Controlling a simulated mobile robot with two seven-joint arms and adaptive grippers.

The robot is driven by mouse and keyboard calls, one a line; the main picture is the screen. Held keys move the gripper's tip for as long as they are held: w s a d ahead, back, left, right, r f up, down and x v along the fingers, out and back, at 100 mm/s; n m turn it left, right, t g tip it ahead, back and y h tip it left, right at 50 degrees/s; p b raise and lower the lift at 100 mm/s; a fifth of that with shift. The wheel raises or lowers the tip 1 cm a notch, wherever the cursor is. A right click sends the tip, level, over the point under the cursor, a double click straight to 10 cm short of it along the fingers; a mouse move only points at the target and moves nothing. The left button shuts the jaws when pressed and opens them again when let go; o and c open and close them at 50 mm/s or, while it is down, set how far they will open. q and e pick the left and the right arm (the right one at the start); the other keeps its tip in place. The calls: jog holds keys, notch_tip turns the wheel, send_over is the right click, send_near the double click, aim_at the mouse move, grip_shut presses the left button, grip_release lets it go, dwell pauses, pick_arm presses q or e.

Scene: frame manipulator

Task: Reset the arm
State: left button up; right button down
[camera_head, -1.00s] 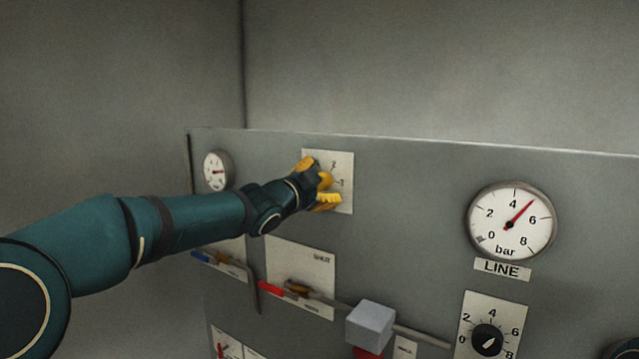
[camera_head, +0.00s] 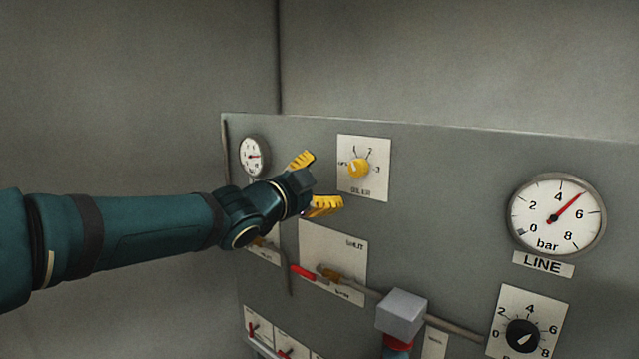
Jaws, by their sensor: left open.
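My left gripper (camera_head: 316,183) is open and empty, with its two yellow fingers spread apart. It is left of a yellow knob (camera_head: 358,168) on a white plate (camera_head: 375,187) and does not touch the knob. My left arm (camera_head: 130,236) comes in from the left edge and hides part of the panel's left side. My right gripper is not in view.
The grey panel (camera_head: 450,200) carries a large LINE gauge (camera_head: 537,233), a black dial (camera_head: 522,336) below it and a small gauge (camera_head: 254,156) at the left. A grey block (camera_head: 401,314) and a red-tipped lever (camera_head: 303,272) stick out low on the panel.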

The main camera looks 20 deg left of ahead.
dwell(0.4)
pick_arm(q)
jog(key=d+f+n+g+y, duration=0.1)
jog(key=d+f+n+g, duration=0.2)
jog(key=f, duration=1.4)
jog(key=d+f+n+g+y, duration=0.1)
jog(key=d+f+n+g, duration=0.2)
jog(key=f, duration=1.3)
jog(key=s+d+f+n+g, duration=0.1)
jog(key=s+f+n+g, duration=0.3)
jog(key=s+f, duration=0.8)
jog(key=s+d+f+n+g, duration=0.1)
jog(key=s+f+n+g, duration=0.4)
jog(key=s+f, duration=0.7)
notch_tip(320, 180, down, 4)
jog(key=shift+d+n+y, duration=0.25)
jog(key=shift+n+y, duration=0.05)
jog(key=shift+y, duration=0.1)
